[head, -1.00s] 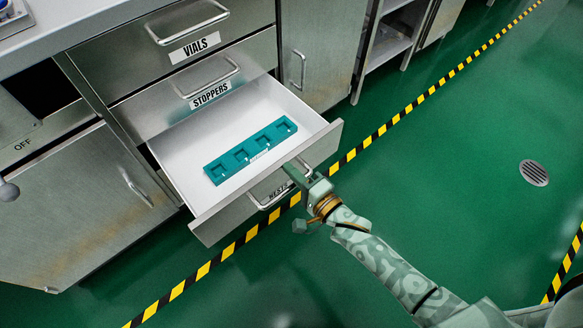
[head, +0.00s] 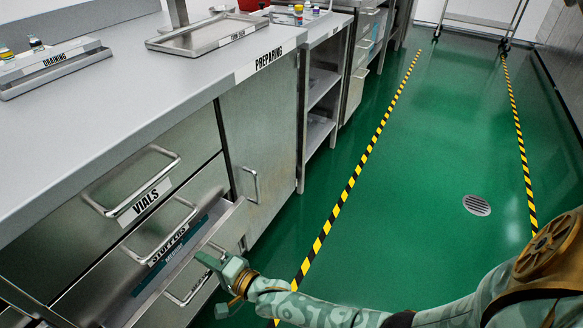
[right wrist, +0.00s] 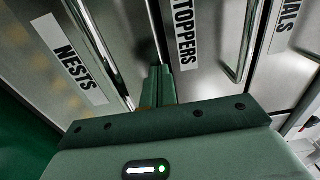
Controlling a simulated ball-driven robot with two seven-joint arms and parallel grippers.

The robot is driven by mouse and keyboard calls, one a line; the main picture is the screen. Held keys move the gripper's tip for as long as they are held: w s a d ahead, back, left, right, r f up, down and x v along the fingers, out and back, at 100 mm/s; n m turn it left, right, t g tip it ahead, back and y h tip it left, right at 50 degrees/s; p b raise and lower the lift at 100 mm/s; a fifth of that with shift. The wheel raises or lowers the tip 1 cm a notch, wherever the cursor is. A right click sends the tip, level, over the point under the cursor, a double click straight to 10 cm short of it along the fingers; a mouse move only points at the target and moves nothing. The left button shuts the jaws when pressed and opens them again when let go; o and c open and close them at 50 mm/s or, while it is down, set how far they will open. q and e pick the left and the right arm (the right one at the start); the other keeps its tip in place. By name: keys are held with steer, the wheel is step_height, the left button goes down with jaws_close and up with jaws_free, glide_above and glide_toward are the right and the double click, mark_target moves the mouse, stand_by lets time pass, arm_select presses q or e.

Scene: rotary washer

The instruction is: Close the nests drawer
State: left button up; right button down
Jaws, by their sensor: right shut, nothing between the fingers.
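The nests drawer (head: 236,226) is below the stoppers drawer in the head view. It is partly open, with a strip of white interior and part of a teal rack (head: 197,236) showing. Its handle (head: 186,290) is on the front. The NESTS label (right wrist: 68,58) and the handle (right wrist: 100,45) show in the right wrist view. My right gripper (head: 204,258) is at the drawer's front, near its upper edge, shut and empty. Its fingers (right wrist: 157,85) appear beside the handle in the right wrist view; I cannot tell whether they touch the front. My left gripper is not in view.
The stoppers drawer (head: 135,238) and vials drawer (head: 112,185) above look shut, with protruding handles. A cabinet door (head: 262,145) stands right of the drawers. The counter (head: 110,110) holds trays. Green floor (head: 400,190) to the right is clear.

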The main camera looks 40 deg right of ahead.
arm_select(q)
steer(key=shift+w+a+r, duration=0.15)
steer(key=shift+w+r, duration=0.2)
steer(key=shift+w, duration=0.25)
arm_select(e)
steer(key=shift+w+a, duration=0.25)
steer(key=shift+w, duration=0.45)
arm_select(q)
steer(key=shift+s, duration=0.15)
arm_select(e)
steer(key=shift+s, duration=0.15)
